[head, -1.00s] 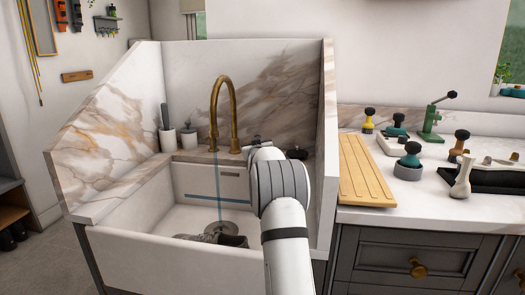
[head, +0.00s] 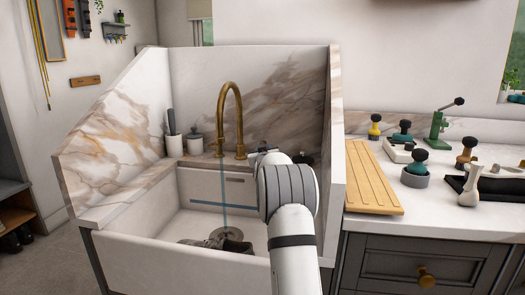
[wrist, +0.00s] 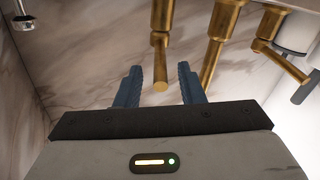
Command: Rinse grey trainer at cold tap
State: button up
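The grey trainer (head: 214,243) lies low in the white sink (head: 155,239), partly hidden by the sink's front wall. The brass tap (head: 239,125) stands at the back of the sink, and a thin blue stream (head: 224,195) drops from its spout towards the drain. In the wrist view my gripper (wrist: 160,78) is open, its two blue fingers apart. One brass rod end (wrist: 160,84) shows between the fingertips, apart from both fingers. More brass tap parts (wrist: 218,40) are to the right.
A wooden board (head: 370,178) lies on the counter right of the sink, with several stamp-like tools (head: 414,172) and a green press (head: 438,126) beyond. A marble splashback (head: 112,140) encloses the sink. Two pots (head: 195,140) stand at the sink's back left.

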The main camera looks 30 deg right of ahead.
jog(key=v, duration=0.6)
jog(key=shift+s+a, duration=0.25)
jog(key=shift+s, duration=0.1)
jog(key=s+a+r+n+g+y+p, duration=0.1)
jog(key=s+a+r+g+y+p, duration=0.1)
jog(key=s+a+r+p, duration=0.4)
jog(key=s+a+r+g+y+p, duration=0.1)
jog(key=s+a+y+p, duration=0.2)
jog(key=a, duration=0.5)
jog(key=s+a+r+n+g+y+p, duration=0.1)
jog(key=s+a+r+g+p, duration=0.1)
jog(key=s+a+r+p, duration=0.35)
jog(key=s+a+g+y+p, duration=0.1)
jog(key=s+a+g+p, duration=0.1)
jog(key=s, duration=0.6)
jog(key=s+a+n+g+y+p, duration=0.1)
jog(key=s+a+g+p, duration=0.1)
jog(key=s+a+p, duration=0.2)
jog(key=s+a, duration=0.3)
jog(key=s, duration=0.1)
jog(key=shift+a+r, duration=0.25)
jog(key=shift+r, duration=0.05)
jog(key=shift+o, duration=0.2)
jog(key=s+a+g+p, duration=0.3)
jog(key=s+g+p, duration=0.1)
jog(key=s, duration=1)
jog(key=shift+s+r, duration=0.2)
jog(key=shift+s+a+f, duration=0.2)
jog(key=shift+s, duration=0.2)
